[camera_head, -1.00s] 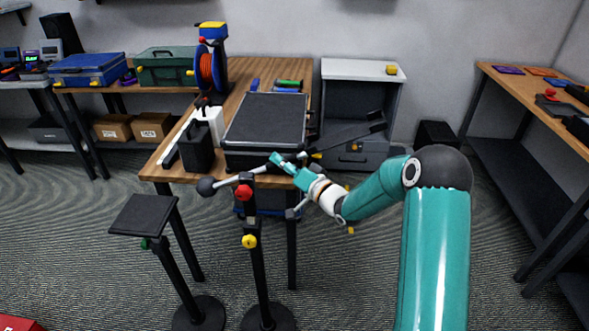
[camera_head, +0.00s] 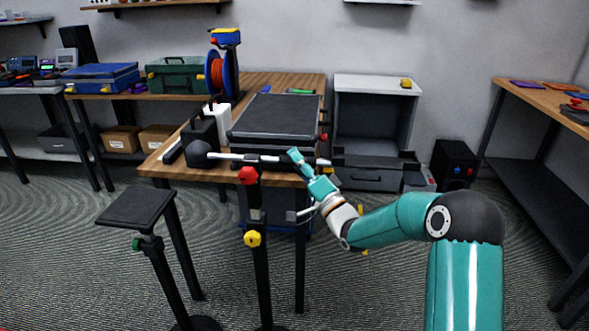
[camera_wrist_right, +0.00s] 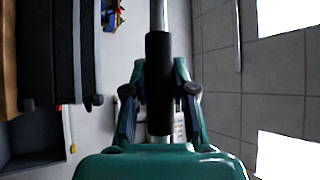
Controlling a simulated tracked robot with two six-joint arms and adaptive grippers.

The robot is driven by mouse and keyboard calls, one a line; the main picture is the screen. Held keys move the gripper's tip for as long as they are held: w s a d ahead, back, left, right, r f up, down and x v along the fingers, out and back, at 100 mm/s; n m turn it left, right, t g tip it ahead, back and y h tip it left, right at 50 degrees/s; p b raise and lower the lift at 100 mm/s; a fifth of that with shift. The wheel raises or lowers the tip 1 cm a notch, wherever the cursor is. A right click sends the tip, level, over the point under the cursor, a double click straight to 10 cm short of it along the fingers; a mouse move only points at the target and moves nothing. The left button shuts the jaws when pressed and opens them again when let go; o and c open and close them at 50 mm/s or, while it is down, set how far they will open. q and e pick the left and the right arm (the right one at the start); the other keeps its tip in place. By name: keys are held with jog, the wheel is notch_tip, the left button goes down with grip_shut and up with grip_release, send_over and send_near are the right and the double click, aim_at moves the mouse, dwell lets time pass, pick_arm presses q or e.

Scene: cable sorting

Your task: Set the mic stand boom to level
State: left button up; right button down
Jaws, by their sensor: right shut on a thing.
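The mic stand (camera_head: 262,280) stands upright in front of the wooden table, with a red knob (camera_head: 249,176) at its top and a yellow knob (camera_head: 252,239) lower on the pole. My right gripper (camera_head: 297,160) is shut on the boom's right-hand part. In the right wrist view the fingers (camera_wrist_right: 160,105) sit on either side of the boom's black sleeve (camera_wrist_right: 158,65). My left gripper is not in view.
The wooden table (camera_head: 155,166) behind the boom holds a black case (camera_head: 275,118) and a cable reel (camera_head: 222,75). A small black-topped stand (camera_head: 138,207) is at the left. A grey cabinet (camera_head: 375,85) stands behind.

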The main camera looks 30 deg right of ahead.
jog(key=shift+f, duration=0.15)
jog(key=c, duration=1)
grip_release()
jog(key=shift+d, duration=0.1)
jog(key=shift+o, duration=0.4)
jog(key=a+v, duration=0.1)
jog(key=v, duration=1.1)
jog(key=shift+d, duration=0.45)
jog(key=shift+a, duration=0.1)
